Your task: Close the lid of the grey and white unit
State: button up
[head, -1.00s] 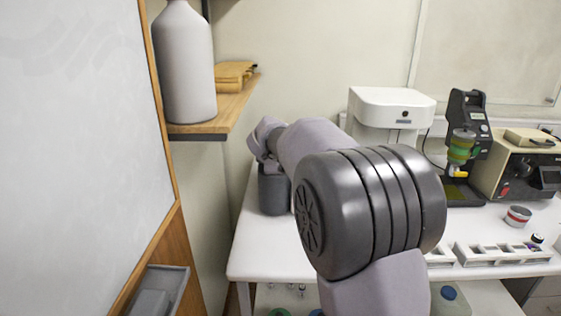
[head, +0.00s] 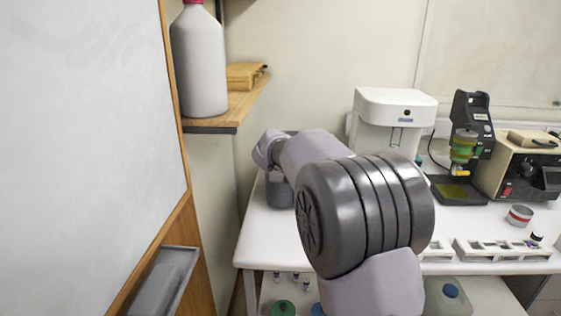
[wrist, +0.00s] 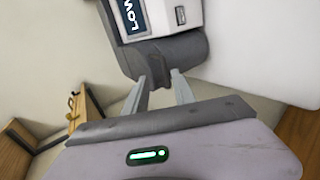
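The grey and white unit (wrist: 180,55) is at the top of the wrist view, tilted in the picture. It has a white face, a dark blue label with partly cut-off white letters, and a dark grey rounded edge with a small tab (wrist: 158,72). My gripper (wrist: 160,78) points at this tab. Its two light grey fingers are apart, with their tips at either side of the tab. I cannot tell whether they touch it. In the head view my arm hides the gripper and most of that area. The lid's angle cannot be told.
A white machine (head: 394,108) stands behind my arm on the white table (head: 255,240). A black device (head: 470,135), a beige box (head: 525,170), a small tin (head: 519,215) and white racks (head: 500,250) are to the right. A wooden shelf (head: 240,105) with a bottle (head: 198,65) is at left.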

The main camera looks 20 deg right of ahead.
jog(key=p+v, duration=0.2)
jog(key=v, duration=1.2)
jog(key=s+a+f+m+g+y, duration=0.1)
jog(key=s+a+f+m+y, duration=0.1)
jog(key=s+m, duration=0.4)
jog(key=s+a+f+m+g+y, duration=0.2)
jog(key=s+a+f+m, duration=0.2)
jog(key=s, duration=1.3)
jog(key=s+a+f+m+g+y, duration=0.1)
jog(key=s+a+m, duration=0.4)
jog(key=s, duration=0.7)
notch_tip(320, 180, down, 3)
jog(key=m+y, duration=0.1)
jog(key=m, duration=0.1)
jog(key=shift+s+r+m+g, duration=0.2)
jog(key=shift+s+m+g, duration=0.1)
jog(key=shift+m, duration=0.1)
